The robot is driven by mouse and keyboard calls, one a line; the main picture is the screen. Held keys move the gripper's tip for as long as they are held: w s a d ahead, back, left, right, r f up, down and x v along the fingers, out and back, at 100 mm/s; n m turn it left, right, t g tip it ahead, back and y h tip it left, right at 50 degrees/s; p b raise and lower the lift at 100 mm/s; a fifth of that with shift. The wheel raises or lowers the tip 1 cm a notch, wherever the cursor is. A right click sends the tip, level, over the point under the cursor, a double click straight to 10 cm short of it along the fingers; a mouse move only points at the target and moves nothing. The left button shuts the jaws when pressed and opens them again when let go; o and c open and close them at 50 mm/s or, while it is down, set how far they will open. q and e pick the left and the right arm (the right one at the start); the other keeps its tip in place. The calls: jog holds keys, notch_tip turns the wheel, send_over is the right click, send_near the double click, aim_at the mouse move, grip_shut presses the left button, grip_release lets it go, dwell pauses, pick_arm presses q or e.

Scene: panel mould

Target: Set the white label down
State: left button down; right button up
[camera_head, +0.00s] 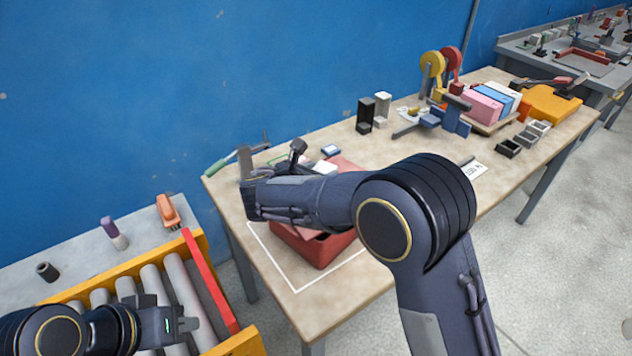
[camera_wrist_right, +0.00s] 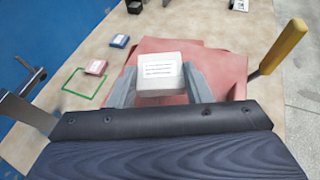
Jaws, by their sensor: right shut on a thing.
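The white label (camera_wrist_right: 160,72) is a pale block with printed lines on its top face. My right gripper (camera_wrist_right: 158,88) is shut on it, with one grey finger on each side. In the right wrist view it is held in front of a red box (camera_wrist_right: 222,66); the height of the gap below it is hard to judge. In the head view the label (camera_head: 325,168) shows just behind my right forearm, which hides most of that gripper. My left gripper (camera_head: 172,322) is above the yellow roller bin; its jaw opening is unclear.
The red box (camera_head: 318,250) stands inside a white outline on the table. Tape reels (camera_head: 432,62) and coloured boxes (camera_head: 482,105) stand further right.

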jog(key=shift+w+a+f, duration=0.1)
jog(key=shift+a+f, duration=0.25)
jog(key=shift+f, duration=1.65)
jog(key=shift+f, duration=0.2)
jog(key=o, duration=1)
jog(key=shift+r, duration=0.25)
jog(key=b+v, duration=0.1)
jog(key=v, duration=1.1)
